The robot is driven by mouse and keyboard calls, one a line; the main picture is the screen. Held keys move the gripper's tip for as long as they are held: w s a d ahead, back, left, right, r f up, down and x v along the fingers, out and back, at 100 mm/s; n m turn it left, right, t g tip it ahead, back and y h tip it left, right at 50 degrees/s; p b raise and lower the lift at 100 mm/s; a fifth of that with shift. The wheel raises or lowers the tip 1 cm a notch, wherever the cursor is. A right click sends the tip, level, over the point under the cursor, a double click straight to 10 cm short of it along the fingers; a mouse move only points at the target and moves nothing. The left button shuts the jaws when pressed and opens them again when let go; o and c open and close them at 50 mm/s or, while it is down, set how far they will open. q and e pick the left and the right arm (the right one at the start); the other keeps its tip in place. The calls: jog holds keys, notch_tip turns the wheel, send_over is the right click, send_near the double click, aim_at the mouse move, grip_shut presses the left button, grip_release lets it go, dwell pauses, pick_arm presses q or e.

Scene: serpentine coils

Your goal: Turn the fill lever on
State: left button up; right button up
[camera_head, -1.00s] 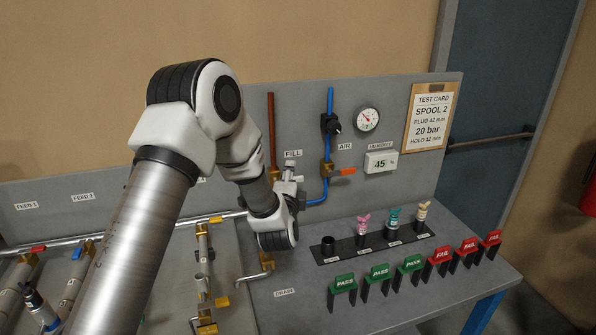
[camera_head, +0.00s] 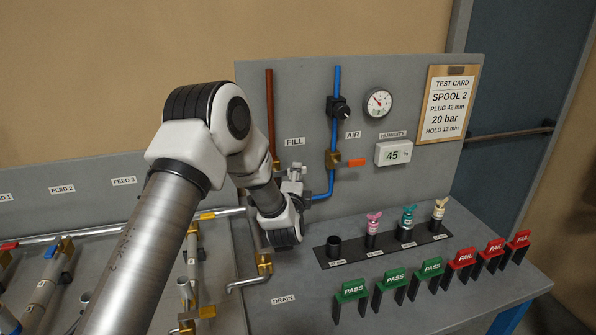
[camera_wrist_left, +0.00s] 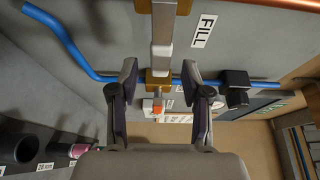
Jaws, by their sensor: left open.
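The fill lever (camera_wrist_left: 162,30) is a silver bar running down from a brass valve at the top of the left wrist view, beside the FILL label (camera_wrist_left: 204,31). My left gripper (camera_wrist_left: 160,74) is open, its dark pads on either side of the lever's lower end in that picture. I see no contact and cannot judge the depth gap. In the head view my left gripper (camera_head: 291,176) is below the FILL label (camera_head: 294,142), close to the brass fill valve (camera_head: 276,165) on the copper pipe (camera_head: 270,112). The lever is hard to tell apart there. My right gripper is not in view.
The blue air pipe (camera_head: 334,128) with its orange-handled valve (camera_head: 354,162) stands just right of my gripper. A black plug rack (camera_head: 384,251) and several PASS and FAIL tags are on the bench. The drain pipe (camera_head: 248,283) is below my wrist.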

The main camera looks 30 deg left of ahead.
pick_arm(q)
jog(key=x, duration=0.3)
jog(key=shift+w+a+p, duration=0.1)
jog(key=shift+w+p, duration=0.1)
jog(key=shift+p, duration=0.2)
jog(key=shift+w+f, duration=0.1)
jog(key=shift+w, duration=0.05)
grip_shut()
